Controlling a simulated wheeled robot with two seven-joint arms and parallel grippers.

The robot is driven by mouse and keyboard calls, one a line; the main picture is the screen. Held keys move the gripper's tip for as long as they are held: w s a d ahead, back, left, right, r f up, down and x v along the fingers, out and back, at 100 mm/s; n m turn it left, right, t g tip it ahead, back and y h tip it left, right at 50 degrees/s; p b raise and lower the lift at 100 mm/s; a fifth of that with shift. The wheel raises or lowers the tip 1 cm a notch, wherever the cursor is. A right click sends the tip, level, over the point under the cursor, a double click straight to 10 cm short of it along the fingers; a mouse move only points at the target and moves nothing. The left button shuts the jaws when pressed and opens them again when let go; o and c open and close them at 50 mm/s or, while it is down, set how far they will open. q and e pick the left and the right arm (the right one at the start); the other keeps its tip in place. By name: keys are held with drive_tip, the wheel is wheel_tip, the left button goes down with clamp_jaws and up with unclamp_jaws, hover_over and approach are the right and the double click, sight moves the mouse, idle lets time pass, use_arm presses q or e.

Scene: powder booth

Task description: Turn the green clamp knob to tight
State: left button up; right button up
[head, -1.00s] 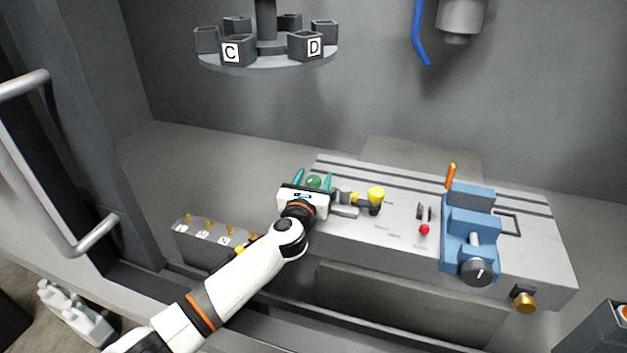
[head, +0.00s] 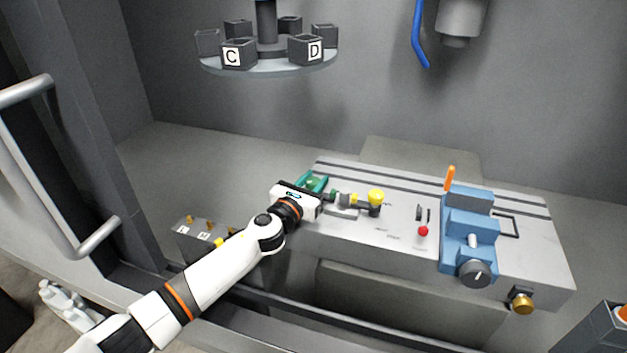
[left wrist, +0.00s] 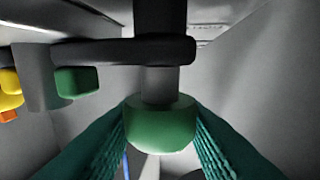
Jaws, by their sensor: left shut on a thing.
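The green clamp knob (left wrist: 160,126) sits at the end of a dark stem in the left wrist view, between the two teal ribbed fingers of my left gripper (left wrist: 162,142). The fingers are shut on the knob, one on each side. In the head view my left gripper (head: 316,182) is at the left end of the grey machine bed (head: 400,240), with the knob mostly hidden between its fingers. The knob's tight mark cannot be read. My right gripper is not in view.
A second, smaller green part (left wrist: 77,82) and a yellow knob (head: 376,197) are close by. Right of them are a red-tipped lever (head: 423,231) and a blue vise (head: 468,240). A round carousel (head: 268,64) with lettered boxes hangs above.

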use_arm(q)
drive_tip(key=o, duration=1)
drive_tip(key=shift+c, duration=0.2)
drive_tip(key=v, duration=1.2)
